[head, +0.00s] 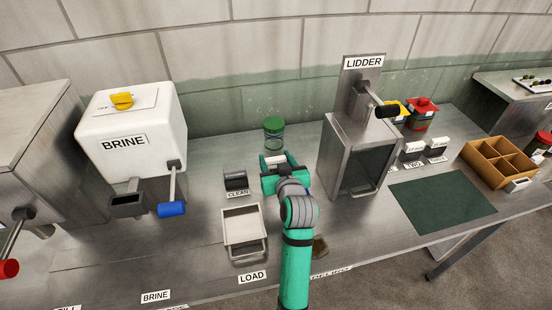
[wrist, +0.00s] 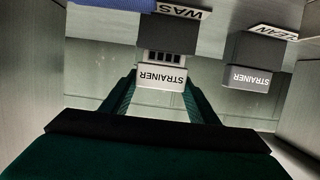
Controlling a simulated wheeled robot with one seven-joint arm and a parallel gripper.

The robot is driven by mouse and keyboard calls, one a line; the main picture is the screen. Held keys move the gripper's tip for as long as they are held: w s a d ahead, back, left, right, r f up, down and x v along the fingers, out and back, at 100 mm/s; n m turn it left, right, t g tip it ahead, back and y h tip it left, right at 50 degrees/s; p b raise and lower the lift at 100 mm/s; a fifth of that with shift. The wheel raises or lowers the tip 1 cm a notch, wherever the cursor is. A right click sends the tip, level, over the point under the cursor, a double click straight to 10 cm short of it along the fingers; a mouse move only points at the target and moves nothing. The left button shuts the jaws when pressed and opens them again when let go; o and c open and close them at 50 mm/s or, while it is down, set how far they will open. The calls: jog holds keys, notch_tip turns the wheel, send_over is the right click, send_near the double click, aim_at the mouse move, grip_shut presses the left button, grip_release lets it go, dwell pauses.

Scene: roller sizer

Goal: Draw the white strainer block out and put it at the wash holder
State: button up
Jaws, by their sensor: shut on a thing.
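My gripper (head: 279,163) is shut on the white strainer block (wrist: 162,76), which carries an inverted STRAINER label in the wrist view. The block's slotted part (wrist: 160,57) shows just above the label. It lies directly in line with the grey wash holder (wrist: 168,33), whose WASH sign (wrist: 183,10) is partly cut off. I cannot tell whether the block sits in that holder or just in front of it. In the head view my arm hides the wash holder.
The clean holder (head: 236,181) stands just left of my gripper; a second strainer block (wrist: 250,78) shows there in the wrist view. A green-lidded jar (head: 274,131) stands behind my gripper, the lidder (head: 337,155) to the right, and the load tray (head: 243,240) in front, left.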

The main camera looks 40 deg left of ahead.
jog(key=shift+f, duration=0.7)
jog(key=o, duration=1.1)
jog(key=shift+s, duration=0.1)
jog(key=v, duration=1)
jog(key=shift+s+d+r, duration=0.1)
jog(key=shift+s+d, duration=0.05)
jog(key=shift+d, duration=0.2)
